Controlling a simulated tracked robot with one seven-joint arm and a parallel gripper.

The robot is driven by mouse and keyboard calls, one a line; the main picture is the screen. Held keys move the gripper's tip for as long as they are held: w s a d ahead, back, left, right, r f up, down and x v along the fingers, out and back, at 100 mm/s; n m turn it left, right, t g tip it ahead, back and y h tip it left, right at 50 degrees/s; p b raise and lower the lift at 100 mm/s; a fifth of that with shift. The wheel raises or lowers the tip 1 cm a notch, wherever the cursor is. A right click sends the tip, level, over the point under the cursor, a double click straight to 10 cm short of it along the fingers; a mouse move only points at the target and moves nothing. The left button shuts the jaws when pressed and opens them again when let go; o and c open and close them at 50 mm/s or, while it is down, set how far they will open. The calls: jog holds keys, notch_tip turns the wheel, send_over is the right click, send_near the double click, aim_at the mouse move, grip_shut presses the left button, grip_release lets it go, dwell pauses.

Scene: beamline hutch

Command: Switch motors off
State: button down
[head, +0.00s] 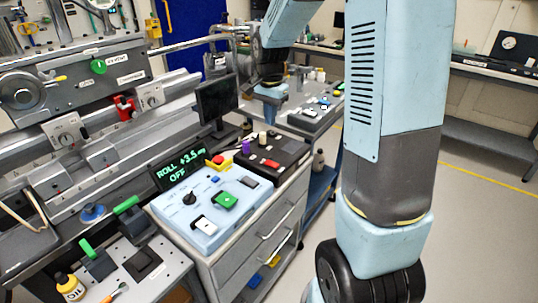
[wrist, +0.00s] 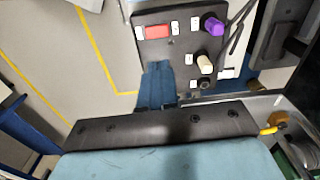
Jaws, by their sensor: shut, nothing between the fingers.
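My gripper (head: 270,97) is shut and empty, pointing down behind and above the control boxes; it also shows in the wrist view (wrist: 157,66), over the edge of a black box. That black box (head: 288,148) carries a red switch (head: 271,163), a purple knob (head: 246,146) and a beige knob (head: 262,137). The wrist view shows the red switch (wrist: 157,32) beyond my fingertips. In front is a light blue box (head: 205,240) with a green switch (head: 225,200), a white switch (head: 204,225), a black knob (head: 189,198) and a red button (head: 218,160). Labels are too small to read.
A display (head: 181,168) behind the blue box reads ROLL +3.5 and OFF. A dark monitor (head: 216,100) stands left of my gripper. Two green-handled levers (head: 98,260) (head: 133,215) are at front left. Another control panel (head: 318,108) stands behind. Floor (head: 475,215) is open at right.

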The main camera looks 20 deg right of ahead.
aim_at(270, 161)
jog(key=shift+w+f+m, duration=0.3)
jog(key=shift+w+f, duration=0.3)
jog(key=shift+f, duration=0.2)
jog(key=shift+f, duration=0.1)
notch_tip(270, 161, down, 14)
jog(key=shift+r, duration=0.1)
dwell(0.3)
dwell(0.3)
dwell(0.4)
jog(key=shift+s+d+r, duration=0.2)
jog(key=shift+s+d, duration=0.25)
jog(key=shift+s, duration=0.15)
jog(key=shift+r, duration=0.1)
